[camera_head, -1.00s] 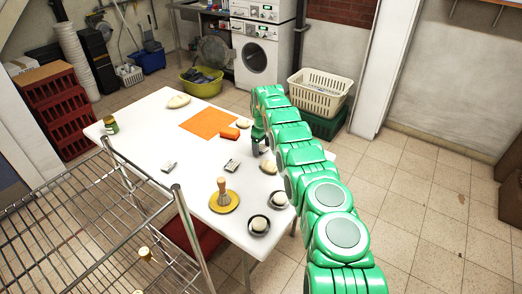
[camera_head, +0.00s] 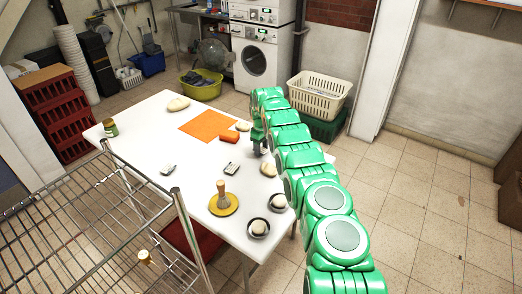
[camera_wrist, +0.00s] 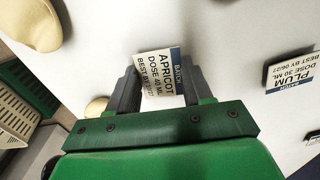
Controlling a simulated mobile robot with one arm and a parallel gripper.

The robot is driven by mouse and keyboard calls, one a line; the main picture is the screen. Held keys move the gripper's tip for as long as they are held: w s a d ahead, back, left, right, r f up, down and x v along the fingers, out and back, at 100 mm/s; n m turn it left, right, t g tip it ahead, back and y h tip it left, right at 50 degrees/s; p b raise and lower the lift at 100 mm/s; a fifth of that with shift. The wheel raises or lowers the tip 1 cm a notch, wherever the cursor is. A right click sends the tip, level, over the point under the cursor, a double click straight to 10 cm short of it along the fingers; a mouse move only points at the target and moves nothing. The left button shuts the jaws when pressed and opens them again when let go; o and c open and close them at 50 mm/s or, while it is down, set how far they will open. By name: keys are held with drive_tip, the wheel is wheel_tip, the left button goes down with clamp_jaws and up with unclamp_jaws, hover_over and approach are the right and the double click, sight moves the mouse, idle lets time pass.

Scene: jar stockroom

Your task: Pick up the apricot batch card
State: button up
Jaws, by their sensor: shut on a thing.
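The apricot batch card (camera_wrist: 160,70) is white with a blue "BATCH" band and reads "APRICOT, DOSE 40 ML". It sits between the two dark fingers of my gripper (camera_wrist: 160,80), which are shut on it. In the wrist view the white tabletop is behind it; I cannot tell if the card touches it. In the head view my green arm reaches over the table's right side, and the held card cannot be made out there. A plum batch card (camera_wrist: 291,72) lies to the right in the wrist view, apart from my gripper.
A wire rack (camera_head: 90,215) stands in front at left.

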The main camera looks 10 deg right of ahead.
wheel_tip(320, 180, up, 3)
drive_tip(key=shift+f, duration=0.15)
drive_tip(key=s+r, duration=0.9)
drive_tip(key=s, duration=0.5)
drive_tip(key=shift+a+r, duration=0.2)
drive_tip(key=shift+r, duration=0.15)
idle(0.3)
